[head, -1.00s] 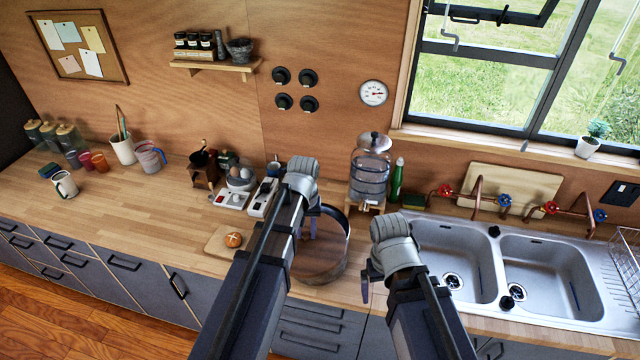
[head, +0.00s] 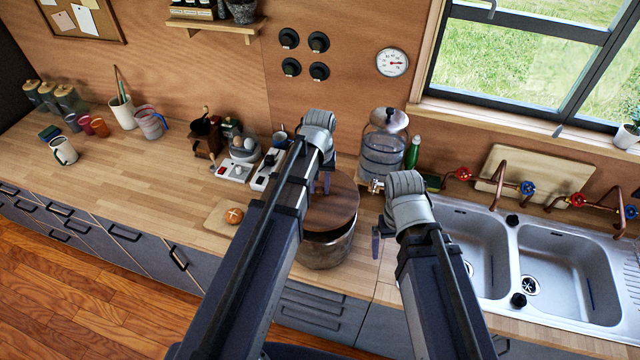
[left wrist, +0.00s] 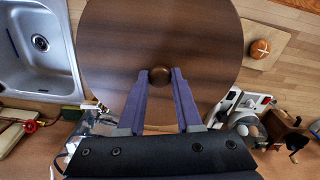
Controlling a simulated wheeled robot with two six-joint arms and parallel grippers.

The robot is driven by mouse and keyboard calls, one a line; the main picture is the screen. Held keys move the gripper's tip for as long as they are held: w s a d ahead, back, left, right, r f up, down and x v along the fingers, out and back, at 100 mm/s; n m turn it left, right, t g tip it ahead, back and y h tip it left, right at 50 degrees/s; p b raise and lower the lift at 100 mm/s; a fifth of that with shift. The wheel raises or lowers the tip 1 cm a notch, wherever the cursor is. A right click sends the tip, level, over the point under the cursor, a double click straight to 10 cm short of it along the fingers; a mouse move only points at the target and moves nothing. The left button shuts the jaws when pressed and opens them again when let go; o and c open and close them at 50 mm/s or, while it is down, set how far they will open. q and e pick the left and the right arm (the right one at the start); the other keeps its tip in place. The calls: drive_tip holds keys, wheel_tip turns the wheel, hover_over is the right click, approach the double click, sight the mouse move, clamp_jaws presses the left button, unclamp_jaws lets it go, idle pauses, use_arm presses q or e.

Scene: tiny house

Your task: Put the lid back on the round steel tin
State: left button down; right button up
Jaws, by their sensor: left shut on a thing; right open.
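The round steel tin (head: 328,252) stands on the counter between my two arms, partly hidden by my left arm. Its dark wooden lid (head: 338,208) is over it, set toward the back. A dark strip of the opening shows below the lid's front edge; I cannot tell whether lid and rim touch. My left gripper (head: 321,184) is above the lid. In the left wrist view its purple fingers are shut on the lid's round knob (left wrist: 160,76), and the lid (left wrist: 160,35) hides the tin. My right gripper (head: 377,243) is open and empty, right of the tin.
A water dispenser (head: 383,150) stands behind the tin, and the double sink (head: 480,240) is at the right. A board with a bread roll (head: 234,216) lies left of my left arm. An egg holder (head: 242,150) and grinder (head: 206,138) stand behind. The left counter has free room.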

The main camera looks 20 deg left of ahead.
sight(320, 198)
use_arm(q)
drive_tip(key=shift+w+f+b, duration=0.1)
drive_tip(key=shift+f+b, duration=0.2)
drive_tip(key=shift+f, duration=0.25)
wheel_tip(320, 198, down, 2)
drive_tip(key=shift+f+b, duration=0.1)
drive_tip(key=shift+b, duration=1.05)
drive_tip(key=shift+f+b, duration=1.25)
drive_tip(key=shift+f, duration=0.15)
unclamp_jaws()
idle(0.4)
